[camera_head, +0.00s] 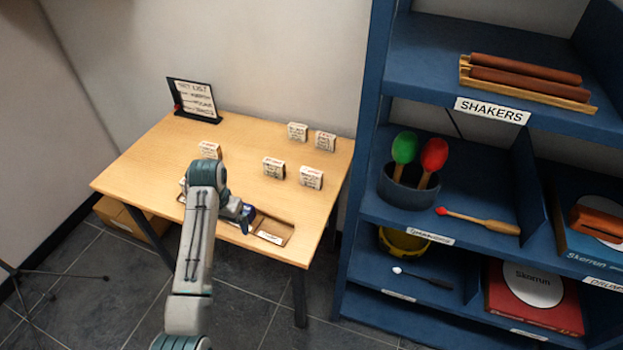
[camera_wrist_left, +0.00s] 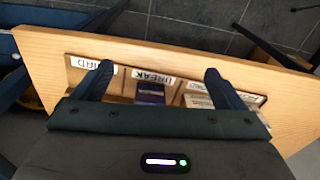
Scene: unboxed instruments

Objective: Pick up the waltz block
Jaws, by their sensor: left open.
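Several small pale blocks with dark lettering stand on the table; their words are too small to read, so I cannot tell which is the waltz block. One block (camera_head: 209,151) is at the left, two blocks (camera_head: 297,131) (camera_head: 325,141) are at the back right, and two more (camera_head: 273,167) (camera_head: 311,177) are nearer the middle right. My left gripper (camera_head: 244,212) is over the table's front edge, nearer than the blocks. In the left wrist view my left gripper (camera_wrist_left: 158,70) is open, with nothing between its fingers, above a labelled tray. My right gripper is not in view.
The wooden tray (camera_head: 274,231) along the table's front has labelled slots, one reading BREAK (camera_wrist_left: 153,76), with a dark purple item (camera_wrist_left: 150,93) in it. A set list stand (camera_head: 194,100) is at the back left. Blue shelves (camera_head: 365,210) rise at the right.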

